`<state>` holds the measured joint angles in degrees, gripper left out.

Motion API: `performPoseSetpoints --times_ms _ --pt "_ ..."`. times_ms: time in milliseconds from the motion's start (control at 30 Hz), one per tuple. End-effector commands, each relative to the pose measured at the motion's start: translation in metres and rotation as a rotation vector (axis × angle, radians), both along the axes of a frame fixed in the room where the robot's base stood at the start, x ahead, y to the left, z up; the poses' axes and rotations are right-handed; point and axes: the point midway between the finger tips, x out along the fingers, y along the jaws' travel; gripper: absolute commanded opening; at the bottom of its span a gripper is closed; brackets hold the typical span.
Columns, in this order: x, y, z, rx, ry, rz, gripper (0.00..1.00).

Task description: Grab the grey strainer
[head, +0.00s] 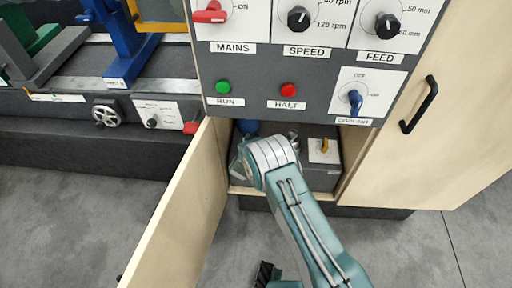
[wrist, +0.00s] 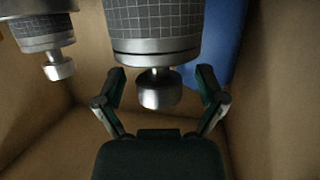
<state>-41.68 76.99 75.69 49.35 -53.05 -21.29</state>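A grey mesh strainer (wrist: 155,25) with a metal rim and a round metal knob (wrist: 159,90) fills the top middle of the wrist view. Its upper part is cut off by the frame edge. My gripper (wrist: 161,70) is open, with one finger on each side of the knob and a visible gap to it on both sides. Nothing is held. In the head view, my arm reaches into the open cabinet, and the strainer and my fingers cannot be made out there.
A similar mesh cylinder with a knob (wrist: 42,35) hangs at the left in the wrist view. A blue object (wrist: 218,45) stands at the right. Wooden walls enclose the space. In the head view, the open door (head: 180,220) is left of my arm and the control panel (head: 270,75) is above.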

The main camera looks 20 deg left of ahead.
Motion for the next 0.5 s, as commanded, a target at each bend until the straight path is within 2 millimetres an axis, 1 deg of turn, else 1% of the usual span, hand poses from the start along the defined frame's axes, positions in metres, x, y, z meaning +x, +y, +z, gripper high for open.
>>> performPoseSetpoints --times_ms 33,67,100,133,167,500 --pt "-0.0001 0.0001 0.0001 0.0 0.0 0.0 0.53" --pt "-0.0002 0.0001 0.0002 0.0 0.0 0.0 0.4" --pt "-0.0002 0.0001 0.0002 0.0 0.0 0.0 0.22" --pt "-0.0002 0.0001 0.0002 0.0 0.0 0.0 0.08" --pt "-0.0002 0.0001 0.0002 0.0 0.0 0.0 0.0" --pt "-0.0001 0.0003 0.0012 0.0 -0.001 0.0 0.0"
